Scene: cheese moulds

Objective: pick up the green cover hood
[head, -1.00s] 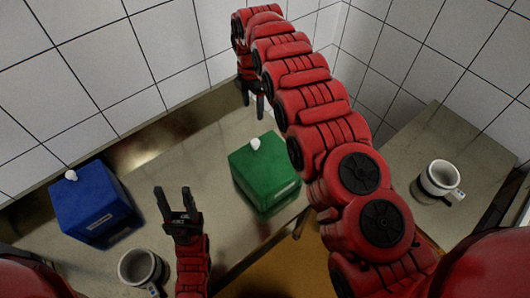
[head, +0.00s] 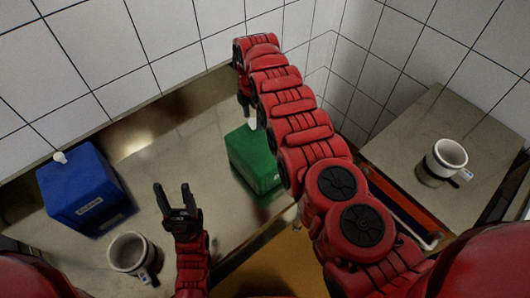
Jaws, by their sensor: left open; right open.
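The green cover hood (head: 251,158) is a box with a small white knob (head: 252,124) on top. It stands on the metal table, partly hidden on its right by my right arm. My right gripper (head: 247,118) points down just above the hood, its fingers at the knob. It is open, and I cannot tell whether the fingers straddle the knob or stand beside it. My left gripper (head: 174,190) is open and empty, pointing up the picture, left of the hood and apart from it.
A blue cover hood (head: 82,190) with a white knob and label stands at the left. A white mug (head: 134,257) stands near the front edge. Another mug (head: 447,160) is on the right-hand table (head: 433,115). Tiled walls close off the back.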

